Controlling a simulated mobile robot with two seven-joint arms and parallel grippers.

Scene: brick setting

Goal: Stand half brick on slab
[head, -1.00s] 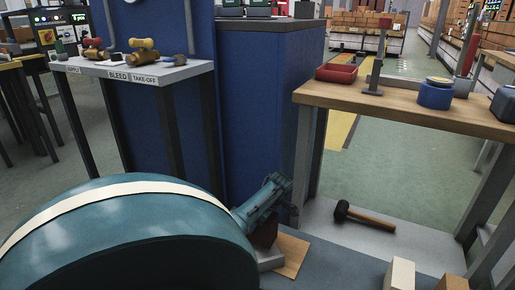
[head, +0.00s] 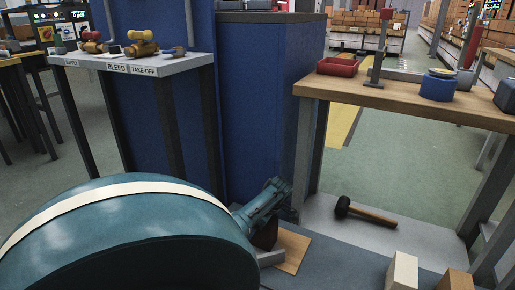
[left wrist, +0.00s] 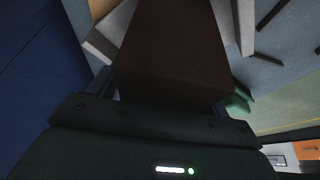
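My left gripper (head: 268,226) reaches down beside the table legs, partly hidden behind a large teal rounded shape. It is shut on a dark red-brown half brick (head: 265,238), which also fills the upper middle of the left wrist view (left wrist: 175,60). A light grey slab (head: 270,258) lies just below the brick, with much of it hidden by the teal shape. Its pale edge seems to show left of the brick in the left wrist view (left wrist: 110,32). I cannot tell whether brick and slab touch. My right gripper is not in view.
A plywood board (head: 294,250) lies by the slab. A black mallet (head: 365,212) lies on a grey shelf under the wooden table (head: 420,97). A pale block (head: 403,272) and a brown block (head: 455,281) stand at the front right. A blue panel (head: 265,110) rises behind.

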